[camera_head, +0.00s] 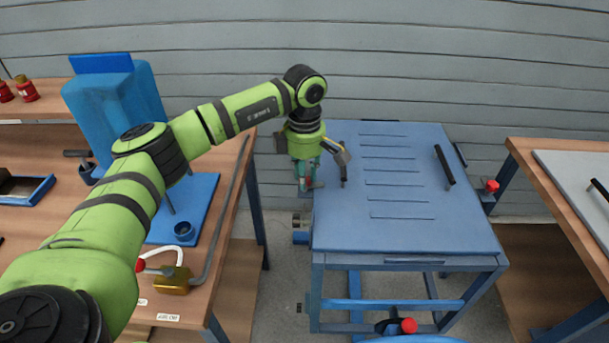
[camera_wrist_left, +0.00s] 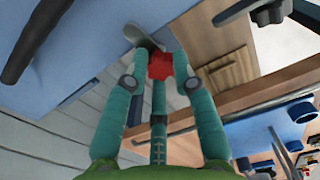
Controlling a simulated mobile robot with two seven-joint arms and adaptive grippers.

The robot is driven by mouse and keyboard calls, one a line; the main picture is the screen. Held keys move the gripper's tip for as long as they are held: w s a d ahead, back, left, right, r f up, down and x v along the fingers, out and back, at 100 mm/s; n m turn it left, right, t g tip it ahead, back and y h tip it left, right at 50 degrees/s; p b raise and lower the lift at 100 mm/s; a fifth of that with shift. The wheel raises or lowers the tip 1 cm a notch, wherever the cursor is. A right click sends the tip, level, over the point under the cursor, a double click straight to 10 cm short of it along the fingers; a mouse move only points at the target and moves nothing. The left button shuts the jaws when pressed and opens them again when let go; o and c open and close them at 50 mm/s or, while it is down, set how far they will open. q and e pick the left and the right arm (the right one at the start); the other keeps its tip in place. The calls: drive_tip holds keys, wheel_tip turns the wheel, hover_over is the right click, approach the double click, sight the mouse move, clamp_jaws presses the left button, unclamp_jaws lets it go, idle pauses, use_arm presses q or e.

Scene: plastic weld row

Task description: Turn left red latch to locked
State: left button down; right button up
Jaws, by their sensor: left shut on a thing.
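The left red latch has a red knob (camera_wrist_left: 160,66) that shows between my fingertips in the left wrist view, beside a grey metal piece. My left gripper (camera_head: 306,184) is at the left edge of the blue table (camera_head: 400,240), with its teal fingers pointing down. It is shut on the red knob. In the head view the gripper mostly hides this latch, so I cannot tell its angle. My right gripper is not in view.
Another red-knobbed latch (camera_head: 491,186) is on the table's right side, and a red knob (camera_head: 408,325) is at the front. A black handle (camera_head: 444,166) stands on the slotted top. The left wooden bench holds a brass padlock (camera_head: 172,278) and a blue stand (camera_head: 115,105).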

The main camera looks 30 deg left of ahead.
use_arm(q)
drive_tip(key=shift+m, duration=0.6)
drive_tip(key=c, duration=1)
unclamp_jaws()
wheel_tip(320, 180, up, 12)
drive_tip(key=shift+f, duration=0.1)
